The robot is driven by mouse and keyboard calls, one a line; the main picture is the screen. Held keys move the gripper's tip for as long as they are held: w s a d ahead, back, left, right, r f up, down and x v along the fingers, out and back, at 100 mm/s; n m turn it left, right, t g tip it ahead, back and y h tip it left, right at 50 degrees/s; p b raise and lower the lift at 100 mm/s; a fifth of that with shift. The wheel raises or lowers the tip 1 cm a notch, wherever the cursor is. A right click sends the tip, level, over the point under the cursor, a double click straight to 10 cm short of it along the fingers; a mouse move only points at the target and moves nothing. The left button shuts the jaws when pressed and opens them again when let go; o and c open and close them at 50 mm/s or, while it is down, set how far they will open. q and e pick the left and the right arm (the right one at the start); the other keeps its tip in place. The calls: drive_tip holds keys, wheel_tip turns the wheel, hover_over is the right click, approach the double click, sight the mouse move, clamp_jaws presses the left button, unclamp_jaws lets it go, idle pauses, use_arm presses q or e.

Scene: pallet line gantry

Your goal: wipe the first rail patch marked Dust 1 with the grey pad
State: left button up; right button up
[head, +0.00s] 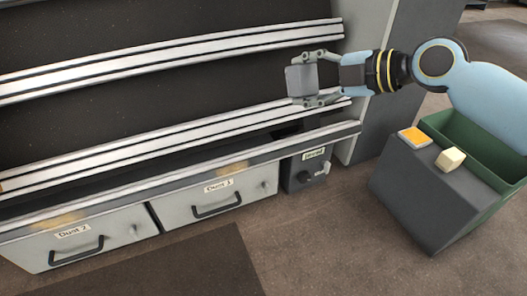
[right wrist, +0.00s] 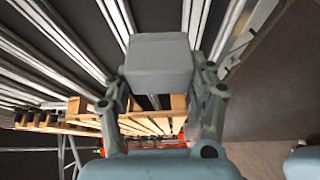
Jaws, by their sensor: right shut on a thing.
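My right gripper (head: 308,80) is shut on the grey pad (head: 298,79), holding it in front of the rails at the right. In the right wrist view the pad (right wrist: 160,62) sits between the two fingers. The label Dust 1 (head: 219,186) is on the right drawer front, and a faint tan patch (head: 231,168) shows on the edge just above it. The pad is above and to the right of this patch, apart from it. The label Dust 2 (head: 74,231) is on the left drawer, with another tan patch (head: 64,219) above. My left gripper is not in view.
Long pale rails (head: 170,48) run across a dark panel. A small dark box (head: 297,180) sits right of the drawers. At right, a grey stand (head: 425,200) carries an orange-topped pad (head: 414,137) and a cream block (head: 450,159), beside a green bin (head: 470,130).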

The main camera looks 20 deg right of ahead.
drive_tip(key=s+a+f+m+b, duration=0.1)
drive_tip(key=a+f+b, duration=0.15)
drive_tip(key=f, duration=0.45)
drive_tip(key=s+a+f+m+t+h+b, duration=0.1)
drive_tip(key=a+f, duration=0.3)
drive_tip(key=f, duration=0.3)
drive_tip(key=s+a+f+b, duration=0.1)
drive_tip(key=a+f, duration=0.2)
drive_tip(key=f, duration=0.4)
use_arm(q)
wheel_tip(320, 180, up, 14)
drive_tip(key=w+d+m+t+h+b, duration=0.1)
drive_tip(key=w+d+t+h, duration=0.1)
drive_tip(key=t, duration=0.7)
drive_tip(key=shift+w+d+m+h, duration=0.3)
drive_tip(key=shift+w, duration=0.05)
use_arm(e)
drive_tip(key=w+f, duration=0.3)
drive_tip(key=w, duration=0.2)
drive_tip(key=shift+w+a, duration=0.25)
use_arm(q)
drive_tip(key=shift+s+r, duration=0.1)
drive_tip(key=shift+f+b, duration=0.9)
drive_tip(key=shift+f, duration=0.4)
use_arm(e)
drive_tip(key=shift+w+f, duration=0.3)
drive_tip(key=shift+w, duration=0.2)
drive_tip(key=shift+w+f, duration=0.25)
drive_tip(key=shift+w, duration=0.25)
drive_tip(key=shift+a, duration=0.1)
